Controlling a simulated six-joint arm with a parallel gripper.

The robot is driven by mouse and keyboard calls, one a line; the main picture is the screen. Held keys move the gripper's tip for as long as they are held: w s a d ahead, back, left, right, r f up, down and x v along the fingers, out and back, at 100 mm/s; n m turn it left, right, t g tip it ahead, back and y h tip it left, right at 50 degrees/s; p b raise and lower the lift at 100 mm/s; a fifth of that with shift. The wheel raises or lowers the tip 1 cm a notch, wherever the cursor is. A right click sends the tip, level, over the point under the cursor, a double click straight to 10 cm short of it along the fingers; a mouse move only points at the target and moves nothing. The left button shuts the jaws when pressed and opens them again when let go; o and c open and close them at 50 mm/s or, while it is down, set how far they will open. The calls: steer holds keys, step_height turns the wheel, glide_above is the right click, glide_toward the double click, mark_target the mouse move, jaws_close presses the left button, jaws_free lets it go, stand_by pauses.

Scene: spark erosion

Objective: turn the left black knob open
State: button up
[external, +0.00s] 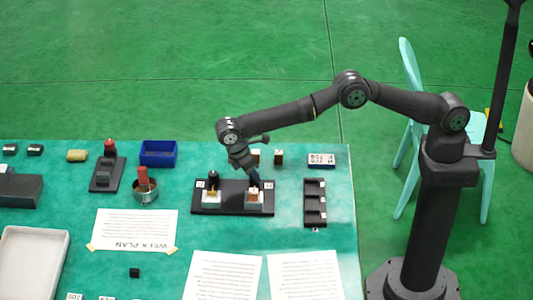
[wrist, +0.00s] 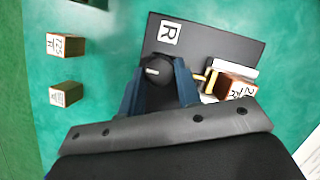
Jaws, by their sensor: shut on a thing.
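A black base plate (external: 232,208) lies on the teal table and carries two stations. The left black knob (external: 213,177) stands upright at the left station with nothing on it. My gripper (external: 254,178) is at the right station in the external view, pointing down. In the wrist view my gripper (wrist: 158,88) has its blue fingers on both sides of a round black knob (wrist: 156,70), shut on it. A label with the letter R (wrist: 170,32) lies on the plate beside this knob. The knob's lower part is hidden by the fingers.
A white block with a copper-coloured piece (external: 254,197) sits just in front of the held knob. Two small labelled blocks (wrist: 66,45) (wrist: 66,94) stand behind the plate. A black slotted tray (external: 315,203) is to the right, a metal bowl (external: 146,194) to the left.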

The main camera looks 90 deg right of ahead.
stand_by(0.4)
steer(key=o, duration=1)
steer(key=shift+c, duration=0.2)
step_height(320, 180, up, 5)
steer(key=shift+f, duration=0.2)
steer(key=s+d+r, duration=0.3)
steer(key=d+r, duration=0.3)
steer(key=d, duration=0.5)
steer(key=shift+s+r, duration=0.25)
steer(key=w+a+f, duration=0.1)
steer(key=a+f, duration=0.1)
steer(key=a, duration=0.1)
steer(key=w+a+f, duration=0.1)
steer(key=a+f, duration=0.1)
steer(key=a, duration=0.2)
steer(key=w+a+f, duration=0.1)
steer(key=a+f, duration=0.2)
steer(key=shift+w+a, duration=0.25)
steer(key=shift+a, duration=0.15)
step_height(320, 180, down, 2)
steer(key=shift+a+f, duration=0.1)
steer(key=shift+f, duration=0.95)
